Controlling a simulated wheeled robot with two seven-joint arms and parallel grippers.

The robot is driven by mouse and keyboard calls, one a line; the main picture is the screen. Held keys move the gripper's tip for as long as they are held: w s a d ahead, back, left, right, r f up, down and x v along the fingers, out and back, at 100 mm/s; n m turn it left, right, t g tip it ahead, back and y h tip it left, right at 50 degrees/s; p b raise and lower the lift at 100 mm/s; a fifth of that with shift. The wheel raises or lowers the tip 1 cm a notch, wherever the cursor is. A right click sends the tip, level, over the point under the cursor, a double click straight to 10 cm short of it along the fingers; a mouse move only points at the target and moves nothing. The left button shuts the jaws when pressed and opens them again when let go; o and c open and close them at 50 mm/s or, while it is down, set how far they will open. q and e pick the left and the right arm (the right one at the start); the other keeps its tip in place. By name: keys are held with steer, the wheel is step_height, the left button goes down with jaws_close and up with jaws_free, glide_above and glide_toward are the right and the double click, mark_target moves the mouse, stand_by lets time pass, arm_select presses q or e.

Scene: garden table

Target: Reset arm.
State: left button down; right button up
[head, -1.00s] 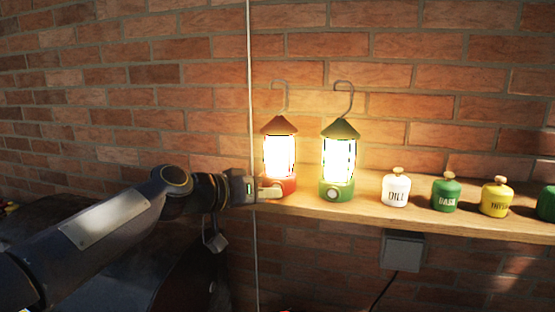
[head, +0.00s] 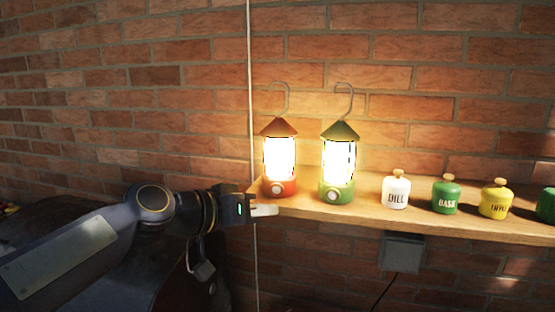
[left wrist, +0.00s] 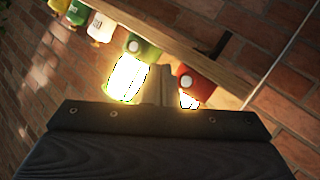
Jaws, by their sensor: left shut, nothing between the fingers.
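My left gripper (head: 264,210) is shut and empty at the left end of the wooden shelf, just below and left of the red lantern. The red lantern (head: 279,187) stands upright and lit on the shelf, with a round knob on its base. The green lantern (head: 337,192) stands upright and lit to its right. In the left wrist view the picture is tilted, and the red lantern (left wrist: 194,83) and green lantern (left wrist: 142,50) show beyond my left gripper (left wrist: 167,88). My right gripper is out of view.
The wooden shelf (head: 420,219) runs along a brick wall. White (head: 396,193), green (head: 446,194) and yellow (head: 494,199) jars stand right of the lanterns, with another green jar at the edge. A thin white cord (head: 250,90) hangs at the shelf's left end. A grey box (head: 402,253) sits below.

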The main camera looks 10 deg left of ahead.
arm_select(q)
steer(key=s+a+f+n+g+y, duration=0.2)
steer(key=s+f+g, duration=0.1)
steer(key=s+f, duration=0.9)
steer(key=s+a+f+n+g+y, duration=0.1)
steer(key=s+a+f+g+y, duration=0.2)
steer(key=s+f, duration=0.9)
steer(key=shift+s+f+n, duration=0.4)
steer(key=shift+f, duration=0.3)
